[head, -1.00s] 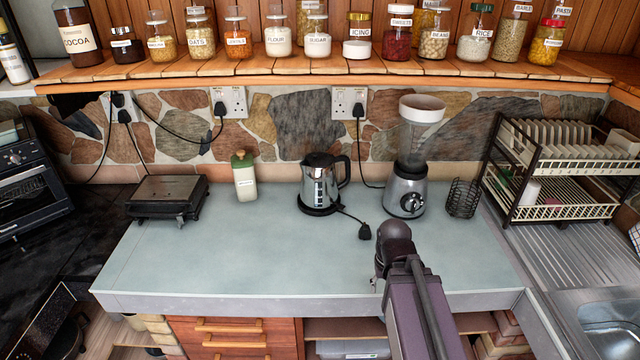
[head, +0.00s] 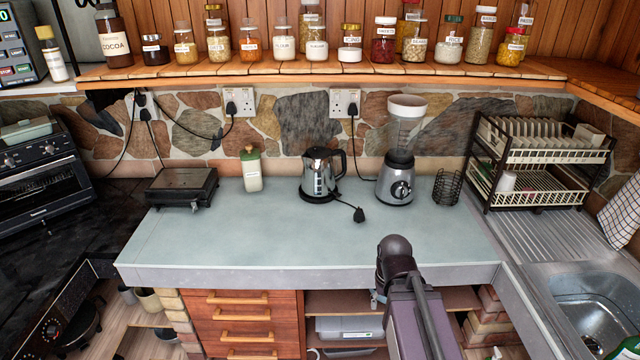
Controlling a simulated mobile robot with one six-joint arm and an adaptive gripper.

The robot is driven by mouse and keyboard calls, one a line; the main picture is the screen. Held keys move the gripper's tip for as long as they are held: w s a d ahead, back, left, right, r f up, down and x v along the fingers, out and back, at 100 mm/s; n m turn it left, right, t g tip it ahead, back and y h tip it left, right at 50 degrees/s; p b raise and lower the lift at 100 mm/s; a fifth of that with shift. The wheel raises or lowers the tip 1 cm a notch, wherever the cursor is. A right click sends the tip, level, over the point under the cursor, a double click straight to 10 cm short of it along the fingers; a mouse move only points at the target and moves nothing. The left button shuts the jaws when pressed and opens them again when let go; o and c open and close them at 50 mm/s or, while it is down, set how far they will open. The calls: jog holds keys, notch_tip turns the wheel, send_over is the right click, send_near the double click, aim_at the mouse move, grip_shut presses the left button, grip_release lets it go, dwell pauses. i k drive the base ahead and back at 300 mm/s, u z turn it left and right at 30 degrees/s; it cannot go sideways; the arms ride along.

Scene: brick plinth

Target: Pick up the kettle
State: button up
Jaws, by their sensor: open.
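The kettle (head: 320,174) is silver with a black handle on its right side. It stands upright on its dark base on the pale worktop (head: 250,235), toward the back. A black cord runs from it to a loose plug (head: 359,214) on the worktop. My arm reaches up from the bottom, right of centre. Only a small part of my gripper (head: 378,298) shows, beside my wrist at the worktop's front edge. It is open, well short of the kettle and apart from it; the rest is hidden behind my arm.
A blender (head: 397,178) and a black wire basket (head: 446,188) stand right of the kettle. A green-topped bottle (head: 251,170) and a flat dark appliance (head: 181,187) are to its left. A jar shelf (head: 350,76) overhangs behind. The worktop before the kettle is clear.

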aim_at(319, 179)
jog(key=k, duration=0.7)
jog(key=u, duration=0.6)
jog(key=i, duration=2.35)
jog(key=z, duration=0.6)
